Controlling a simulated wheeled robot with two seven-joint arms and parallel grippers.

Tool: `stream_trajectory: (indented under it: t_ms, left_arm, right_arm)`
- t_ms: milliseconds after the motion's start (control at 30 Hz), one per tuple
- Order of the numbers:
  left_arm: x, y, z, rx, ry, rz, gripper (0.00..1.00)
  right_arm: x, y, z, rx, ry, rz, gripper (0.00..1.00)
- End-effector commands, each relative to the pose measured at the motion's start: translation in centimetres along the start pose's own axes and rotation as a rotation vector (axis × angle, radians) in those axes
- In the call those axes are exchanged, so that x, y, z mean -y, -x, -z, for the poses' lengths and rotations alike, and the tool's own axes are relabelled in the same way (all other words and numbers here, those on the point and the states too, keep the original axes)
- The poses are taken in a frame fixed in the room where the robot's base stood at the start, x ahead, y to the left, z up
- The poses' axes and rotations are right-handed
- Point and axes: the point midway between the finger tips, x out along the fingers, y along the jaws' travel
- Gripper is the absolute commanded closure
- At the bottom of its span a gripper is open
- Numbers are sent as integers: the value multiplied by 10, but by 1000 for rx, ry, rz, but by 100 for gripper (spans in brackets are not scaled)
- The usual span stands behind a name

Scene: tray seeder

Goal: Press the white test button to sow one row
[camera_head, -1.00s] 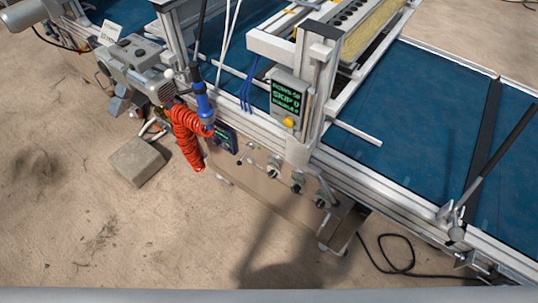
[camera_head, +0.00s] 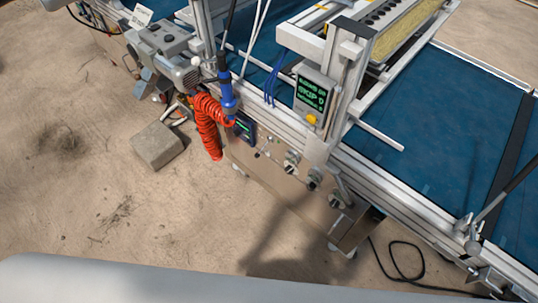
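The tray seeder's front panel (camera_head: 262,172) faces me below the aluminium rail. It carries a small dark display unit (camera_head: 243,127) and several round knobs, one of them a metal knob (camera_head: 291,160). I cannot clearly pick out the white test button among these small controls. A grey control box (camera_head: 312,92) with green text on a dark screen stands above, reading something like "SKIP 0". A yellow button (camera_head: 312,118) sits under its screen. Neither of my grippers is in view.
A coiled red hose (camera_head: 208,126) with a blue handle (camera_head: 228,95) hangs left of the panel. A concrete block (camera_head: 157,147) lies on the sandy floor. A black cable (camera_head: 405,275) lies at the lower right. The blue belt (camera_head: 415,135) extends right. Floor before the panel is open.

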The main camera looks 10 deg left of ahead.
Motion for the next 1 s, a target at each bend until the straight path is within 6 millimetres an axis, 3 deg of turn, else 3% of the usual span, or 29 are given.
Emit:
stream_trajectory:
  t_ms: [467,767,1000]
  left_arm:
    - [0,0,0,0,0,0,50]
    - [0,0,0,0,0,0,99]
    - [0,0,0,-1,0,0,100]
  right_arm:
    - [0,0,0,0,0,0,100]
    - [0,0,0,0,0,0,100]
    - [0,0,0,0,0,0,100]
